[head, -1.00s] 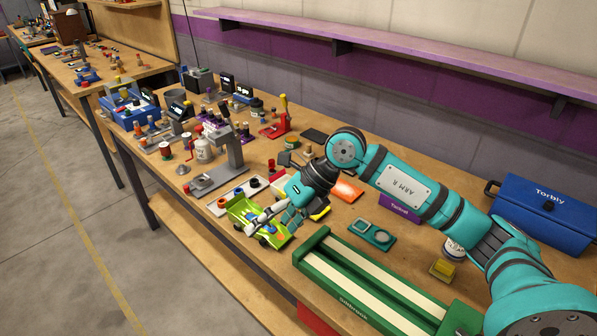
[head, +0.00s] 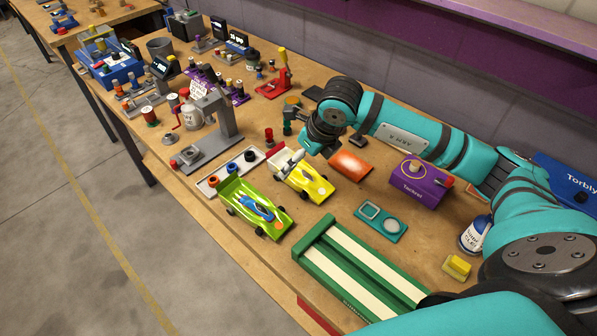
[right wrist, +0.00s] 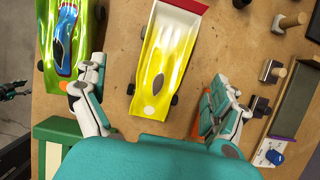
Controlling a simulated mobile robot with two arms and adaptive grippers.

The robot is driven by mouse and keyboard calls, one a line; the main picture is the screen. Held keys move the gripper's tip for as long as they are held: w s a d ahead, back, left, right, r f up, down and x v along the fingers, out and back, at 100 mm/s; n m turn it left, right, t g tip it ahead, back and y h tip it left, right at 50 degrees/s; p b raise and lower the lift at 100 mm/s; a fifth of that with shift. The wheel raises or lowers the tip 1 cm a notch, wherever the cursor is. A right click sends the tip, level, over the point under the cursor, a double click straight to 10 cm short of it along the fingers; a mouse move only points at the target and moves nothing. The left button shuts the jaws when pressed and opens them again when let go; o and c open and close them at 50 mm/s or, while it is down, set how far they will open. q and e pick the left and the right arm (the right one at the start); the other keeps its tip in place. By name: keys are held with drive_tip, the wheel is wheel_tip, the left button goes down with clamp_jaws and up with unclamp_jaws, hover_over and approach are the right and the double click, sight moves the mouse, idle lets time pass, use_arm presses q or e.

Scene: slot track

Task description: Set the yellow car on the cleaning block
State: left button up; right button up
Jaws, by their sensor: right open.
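The yellow car (head: 312,187) with a red and white rear sits on the table beside the lime-green car (head: 254,208). In the right wrist view the yellow car (right wrist: 167,60) lies between the spread fingers. My right gripper (head: 297,160) is open and empty at the yellow car's rear in the head view, apparently above it; its fingers partly hide that rear. The right gripper also shows in the right wrist view (right wrist: 158,72). The long green block with two cream strips (head: 316,268), apparently the cleaning block, lies nearer and is empty. My left gripper is out of view.
An orange-red piece (head: 351,165) lies close to the yellow car's right. A teal holder (head: 381,221), a purple box (head: 420,184), a yellow block (head: 456,267) and a bottle (head: 474,234) stand further right. A grey tray (head: 226,172) lies behind the green car.

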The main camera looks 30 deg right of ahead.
sight(298, 167)
drive_tip(key=shift+w+a+f, duration=0.1)
drive_tip(key=shift+w+f, duration=0.15)
drive_tip(key=shift+f, duration=0.3)
drive_tip(key=shift+w+f, duration=0.2)
drive_tip(key=shift+f, duration=0.25)
drive_tip(key=shift+w+f+p, duration=0.15)
drive_tip(key=shift+f+p, duration=0.15)
drive_tip(key=shift+p, duration=0.1)
drive_tip(key=x, duration=0.1)
drive_tip(key=p+x, duration=0.1)
drive_tip(key=x, duration=0.1)
drive_tip(key=shift+w+f, duration=0.2)
drive_tip(key=shift+f, duration=0.1)
drive_tip(key=shift+w+f, duration=0.15)
drive_tip(key=shift+f, duration=0.2)
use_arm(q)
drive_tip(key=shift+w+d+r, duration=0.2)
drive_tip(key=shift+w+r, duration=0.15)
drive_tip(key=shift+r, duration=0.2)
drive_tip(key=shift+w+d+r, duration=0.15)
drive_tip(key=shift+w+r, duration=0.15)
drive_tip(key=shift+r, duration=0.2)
use_arm(e)
drive_tip(key=shift+c, duration=0.2)
